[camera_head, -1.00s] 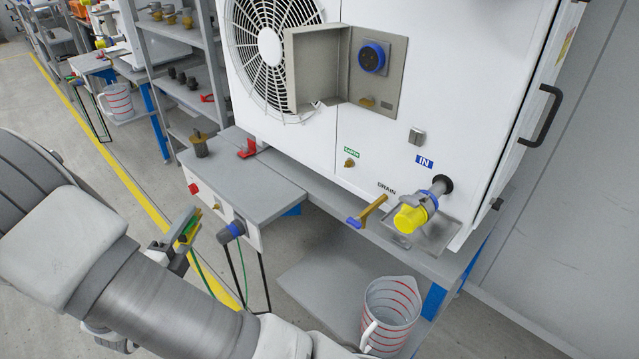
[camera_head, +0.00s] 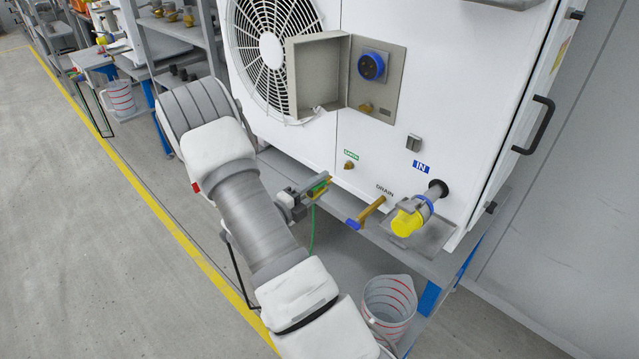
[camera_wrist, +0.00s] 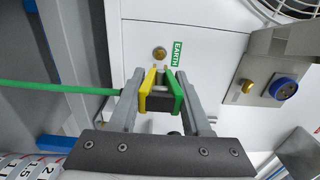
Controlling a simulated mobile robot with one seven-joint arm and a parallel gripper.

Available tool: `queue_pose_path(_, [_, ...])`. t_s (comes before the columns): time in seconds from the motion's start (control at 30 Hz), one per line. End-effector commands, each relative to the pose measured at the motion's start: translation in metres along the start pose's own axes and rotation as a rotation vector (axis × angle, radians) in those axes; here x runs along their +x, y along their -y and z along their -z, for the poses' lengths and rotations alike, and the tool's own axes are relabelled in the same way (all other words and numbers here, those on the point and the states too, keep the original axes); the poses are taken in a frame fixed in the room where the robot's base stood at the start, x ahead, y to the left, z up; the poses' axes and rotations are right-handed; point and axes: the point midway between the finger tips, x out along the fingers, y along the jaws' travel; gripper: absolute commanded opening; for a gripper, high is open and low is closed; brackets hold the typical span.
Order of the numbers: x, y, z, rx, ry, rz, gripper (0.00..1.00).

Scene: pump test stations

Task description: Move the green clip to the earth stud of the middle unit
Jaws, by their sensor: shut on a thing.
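My gripper (camera_head: 318,187) is shut on the green clip (camera_wrist: 175,92), which has a yellow jaw beside the green one. A green lead runs from the clip to the left in the wrist view. The earth stud (camera_wrist: 159,54), a small brass knob beside a green EARTH label (camera_wrist: 178,55), is just beyond the clip's tips, which look apart from it. In the head view the stud (camera_head: 348,166) sits on the white unit's front (camera_head: 390,150), up and to the right of my gripper.
A drain tap (camera_head: 367,212) with a blue handle and a yellow-capped IN fitting (camera_head: 408,222) stick out to the right of my gripper. A measuring jug (camera_head: 388,305) stands below. A grey open-door box (camera_head: 318,75) is above the stud.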

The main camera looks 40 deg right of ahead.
Motion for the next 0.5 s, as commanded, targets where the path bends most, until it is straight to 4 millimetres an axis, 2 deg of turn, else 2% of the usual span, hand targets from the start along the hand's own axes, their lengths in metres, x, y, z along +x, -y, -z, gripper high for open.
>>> queue_pose_path(0.5, [0.0068, -0.0008, 0.0003, 0.002, -0.002, 0.000, 0.00])
